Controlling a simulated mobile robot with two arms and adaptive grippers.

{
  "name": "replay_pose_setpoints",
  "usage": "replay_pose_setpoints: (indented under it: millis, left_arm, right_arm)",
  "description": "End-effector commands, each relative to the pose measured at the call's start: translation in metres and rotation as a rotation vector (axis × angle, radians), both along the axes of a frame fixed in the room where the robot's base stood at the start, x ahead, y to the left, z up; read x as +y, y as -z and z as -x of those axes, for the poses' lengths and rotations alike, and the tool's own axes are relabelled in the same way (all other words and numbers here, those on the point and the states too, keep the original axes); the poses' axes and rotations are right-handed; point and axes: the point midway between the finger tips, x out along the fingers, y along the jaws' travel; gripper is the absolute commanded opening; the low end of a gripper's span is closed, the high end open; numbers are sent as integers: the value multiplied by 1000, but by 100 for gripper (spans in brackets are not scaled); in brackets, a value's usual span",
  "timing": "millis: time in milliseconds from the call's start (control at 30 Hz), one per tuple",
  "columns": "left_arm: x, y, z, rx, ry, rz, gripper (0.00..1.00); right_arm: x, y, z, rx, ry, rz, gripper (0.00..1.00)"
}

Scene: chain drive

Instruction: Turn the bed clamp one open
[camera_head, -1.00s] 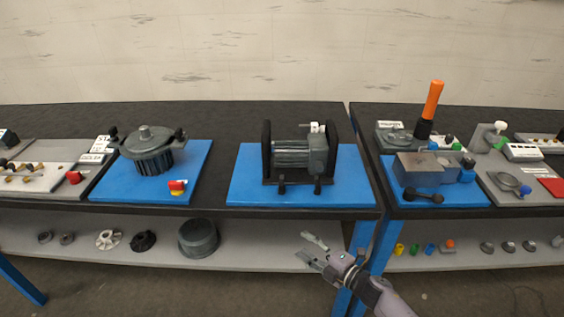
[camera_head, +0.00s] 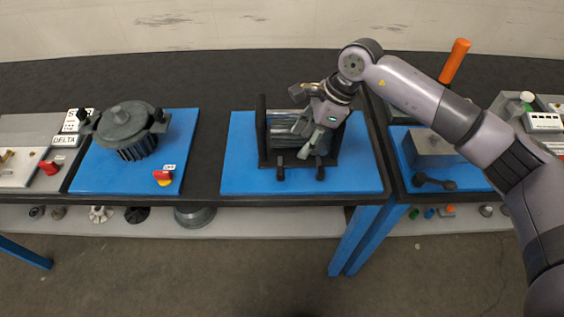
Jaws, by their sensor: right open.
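The chain drive fixture (camera_head: 263,158) stands on the middle blue mat (camera_head: 238,177), with dark upright side plates and a grey cylinder between them. Two small black clamp handles, a left one (camera_head: 280,173) and a right one (camera_head: 320,173), stick out at its front edge; I cannot tell which is bed clamp one. My right gripper (camera_head: 304,142) is open and empty. It points down over the right half of the fixture, just behind the right clamp handle, and hides part of the cylinder and the right plate. Whether it touches anything is unclear. My left gripper is out of view.
A grey finned motor (camera_head: 128,130) and a red switch (camera_head: 163,176) sit on the left blue mat. On the right stand a grey block (camera_head: 430,148) and an orange handle (camera_head: 454,60). My right arm crosses above the right table. A lower shelf (camera_head: 270,222) holds round parts.

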Motion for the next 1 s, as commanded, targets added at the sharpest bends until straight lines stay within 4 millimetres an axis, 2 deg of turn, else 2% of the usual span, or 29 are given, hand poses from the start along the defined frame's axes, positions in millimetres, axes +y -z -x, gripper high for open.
replay_pose_setpoints:
  millis: [33,167,400,500,700,1000]
  left_arm:
    - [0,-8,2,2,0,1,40]
    - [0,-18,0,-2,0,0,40]
    - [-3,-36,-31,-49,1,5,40]
    - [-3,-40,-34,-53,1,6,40]
    - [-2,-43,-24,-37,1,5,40]
    - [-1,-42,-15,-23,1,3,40]
  right_arm:
    - [5,8,1,6,0,1,48]
    - [16,34,1,6,0,-1,48]
    - [36,82,1,6,1,-2,48]
    - [43,99,1,5,2,-2,48]
    - [51,119,0,3,2,-3,48]
    - [52,124,0,1,2,-2,48]
